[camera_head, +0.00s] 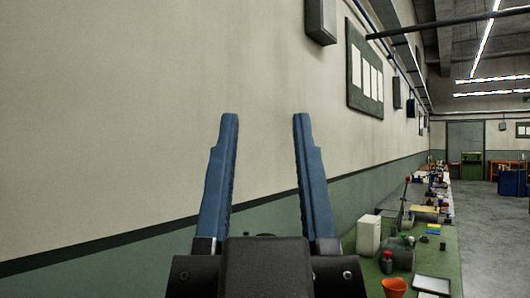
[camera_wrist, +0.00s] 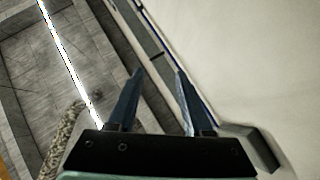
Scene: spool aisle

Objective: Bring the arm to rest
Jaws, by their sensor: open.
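My gripper (camera_head: 266,118) is raised in front of the wall in the head view, with its two blue fingers pointing up. The fingers stand apart and nothing is between them. In the wrist view my gripper (camera_wrist: 158,74) also shows open and empty, with the ceiling and the upper wall behind it. The fingertips touch nothing that I can see.
A pale wall (camera_head: 120,110) with a green lower band runs along the left. A long green bench (camera_head: 440,262) at lower right holds a white box (camera_head: 368,235), an orange pot (camera_head: 394,287) and many small items. The grey floor (camera_head: 490,235) to its right is clear.

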